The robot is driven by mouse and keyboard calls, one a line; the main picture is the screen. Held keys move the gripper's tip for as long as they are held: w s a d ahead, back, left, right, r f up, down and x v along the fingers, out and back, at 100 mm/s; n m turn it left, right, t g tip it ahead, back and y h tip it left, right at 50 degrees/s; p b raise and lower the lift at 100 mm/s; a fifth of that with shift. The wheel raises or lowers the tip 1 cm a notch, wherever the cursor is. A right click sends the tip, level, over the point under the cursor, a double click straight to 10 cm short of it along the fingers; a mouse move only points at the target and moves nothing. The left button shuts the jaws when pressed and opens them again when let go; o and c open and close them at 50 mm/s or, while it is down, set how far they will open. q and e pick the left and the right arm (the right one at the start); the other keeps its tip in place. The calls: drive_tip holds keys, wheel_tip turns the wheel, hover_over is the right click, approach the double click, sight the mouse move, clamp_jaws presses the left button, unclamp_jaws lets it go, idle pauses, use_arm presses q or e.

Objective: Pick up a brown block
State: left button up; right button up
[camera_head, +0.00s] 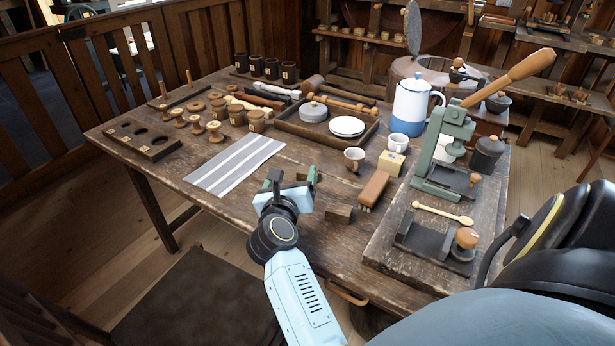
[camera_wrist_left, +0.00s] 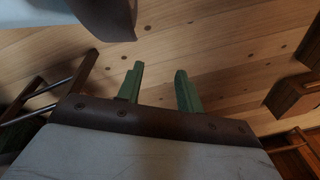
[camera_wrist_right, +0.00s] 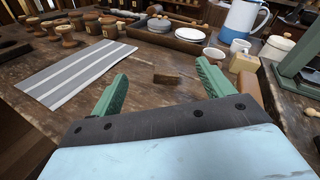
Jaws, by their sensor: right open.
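A small dark brown block (camera_head: 338,214) lies on the wooden table near its front edge, right of my right gripper. My right gripper (camera_head: 294,178) is open and empty above the table, between the striped cloth and the block. In the right wrist view, the block (camera_wrist_right: 167,79) shows between the two green fingers (camera_wrist_right: 162,70), beyond them and apart from them. My left gripper (camera_wrist_left: 160,72) shows only in its own wrist view, with its fingers apart and empty, the plank floor behind them.
The striped cloth (camera_head: 236,163) lies left. A reddish-brown brush-like piece (camera_head: 374,190), a cup (camera_head: 354,158) and a yellowish block (camera_head: 391,163) stand beyond the brown block. A green press (camera_head: 441,150) stands on a board at right. Wooden spools (camera_head: 214,131) stand at back left.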

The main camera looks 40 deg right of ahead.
drive_tip(key=m, duration=0.1)
drive_tip(key=f+m+g, duration=0.1)
drive_tip(key=f+m+g+y, duration=0.1)
drive_tip(key=shift+s+f+m, duration=0.15)
drive_tip(key=shift+s+m, duration=0.1)
drive_tip(key=shift+m, duration=0.05)
drive_tip(key=shift+f+m+g+y, duration=0.3)
drive_tip(key=shift+g, duration=0.1)
drive_tip(key=b, duration=0.2)
approach(306, 176)
drive_tip(key=x, duration=0.3)
drive_tip(key=shift+w+r, duration=0.1)
drive_tip(key=shift+w, duration=0.3)
drive_tip(key=shift+w+d+f, duration=0.25)
drive_tip(key=shift+w+d, duration=0.05)
drive_tip(key=shift+d, duration=0.3)
drive_tip(key=x, duration=0.2)
drive_tip(key=b+x, duration=0.1)
drive_tip(key=x, duration=0.1)
drive_tip(key=shift+s+f+b, duration=0.2)
drive_tip(key=shift+s+b, duration=0.1)
drive_tip(key=shift+w+d+f, duration=0.15)
drive_tip(key=shift+w+d, duration=0.1)
drive_tip(key=shift+d, duration=0.1)
use_arm(q)
drive_tip(key=w+d+r, duration=0.2)
drive_tip(key=w+r, duration=0.4)
drive_tip(key=r, duration=0.1)
drive_tip(key=shift+w+t, duration=0.3)
drive_tip(key=shift+w, duration=0.05)
